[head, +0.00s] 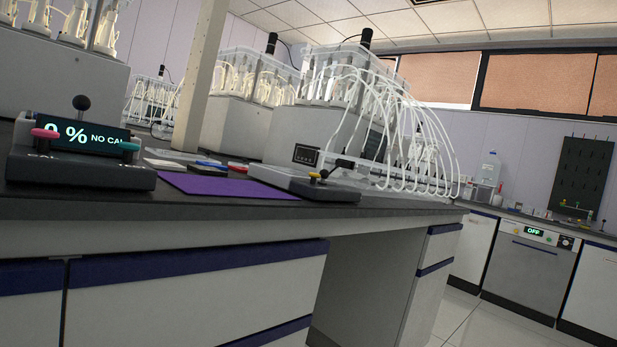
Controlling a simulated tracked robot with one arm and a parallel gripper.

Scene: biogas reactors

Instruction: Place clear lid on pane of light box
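I cannot make out a clear lid in the head view. I cannot pick out a light box or its pane for certain either. My gripper is not in view, so I cannot see whether it is open or holds anything. The view is tilted and looks along the edge of a dark-topped lab bench (230,213) from about worktop height.
A meter (80,160) reading "0 % NO CAL" stands at the bench's left. A purple mat (225,187) and a low grey device (310,184) with a lever lie right of it. Tubed reactors (345,80) stand behind. Floor (470,320) shows before a machine (530,268) reading "OFF".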

